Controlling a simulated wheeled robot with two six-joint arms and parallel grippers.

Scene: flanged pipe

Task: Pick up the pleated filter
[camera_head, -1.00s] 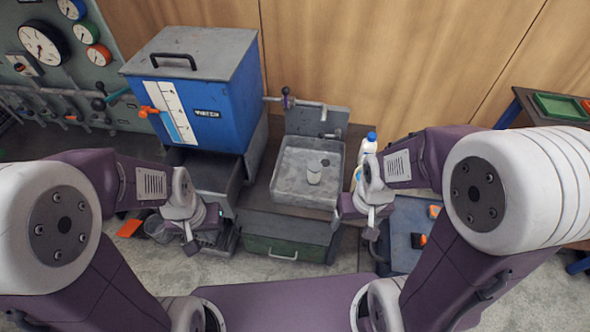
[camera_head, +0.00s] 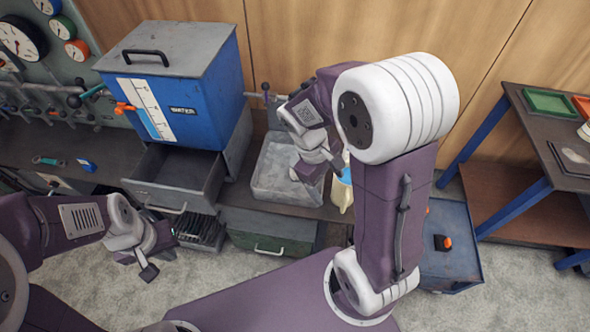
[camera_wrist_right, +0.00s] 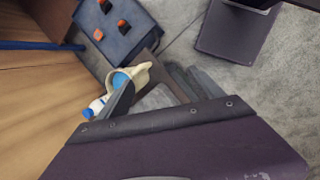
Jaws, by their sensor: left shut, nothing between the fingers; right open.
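I cannot make out a pleated filter for certain in any current view. The grey sink (camera_head: 272,172) stands at the middle of the bench, and my right arm covers its right part. My left gripper (camera_head: 148,272) is shut and empty, low in front of the bench at the left.
A cream jug (camera_head: 341,192), blue inside in the right wrist view (camera_wrist_right: 138,75), stands right of the sink beside a blue-capped bottle (camera_wrist_right: 95,108). A grey drawer (camera_head: 178,180) is open below the blue box (camera_head: 180,95). A side table (camera_head: 540,120) stands at the right.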

